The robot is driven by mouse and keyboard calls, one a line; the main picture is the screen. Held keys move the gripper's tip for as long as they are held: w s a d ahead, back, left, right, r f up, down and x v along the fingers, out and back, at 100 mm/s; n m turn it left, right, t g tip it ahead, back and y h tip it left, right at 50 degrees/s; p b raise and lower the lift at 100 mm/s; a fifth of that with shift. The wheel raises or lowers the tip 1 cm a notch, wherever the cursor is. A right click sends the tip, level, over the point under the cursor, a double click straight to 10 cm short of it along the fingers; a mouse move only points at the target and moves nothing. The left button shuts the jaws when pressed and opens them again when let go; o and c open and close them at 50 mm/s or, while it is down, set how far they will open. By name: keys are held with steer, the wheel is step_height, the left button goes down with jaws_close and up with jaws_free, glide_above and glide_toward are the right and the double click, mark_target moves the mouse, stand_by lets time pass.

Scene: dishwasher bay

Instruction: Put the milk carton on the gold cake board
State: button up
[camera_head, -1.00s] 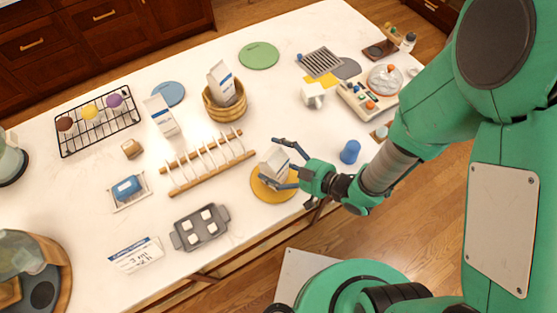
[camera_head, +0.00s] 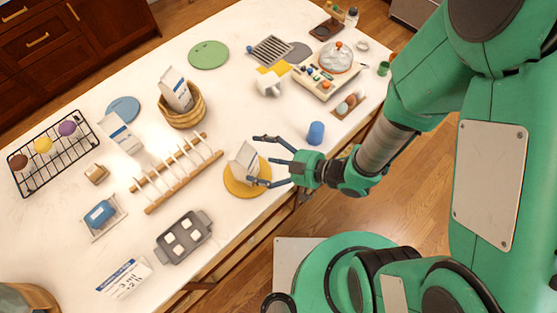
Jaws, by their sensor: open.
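A white and grey milk carton (camera_head: 243,160) stands on the gold cake board (camera_head: 234,187), close to the table's front edge, and looks slightly tilted in this view. My gripper (camera_head: 256,160) is just to the right of the carton with its fingers spread wide. The fingertips reach near the carton's right side, one above and one below it in the picture. The fingers do not close on it. I cannot tell whether a fingertip touches it. The board's far part is partly hidden by the carton and a finger.
Similar cartons stand in a wooden basket (camera_head: 184,117) and near a blue disc (camera_head: 123,108). A wooden rack (camera_head: 160,198) and a grey tray (camera_head: 160,252) lie left of the board. A blue cup (camera_head: 316,133) stands above my wrist. A green disc (camera_head: 208,54) lies clear at the back.

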steer(key=shift+p+v, duration=0.35)
steer(key=shift+v, duration=2.5)
steer(key=shift+w, duration=0.1)
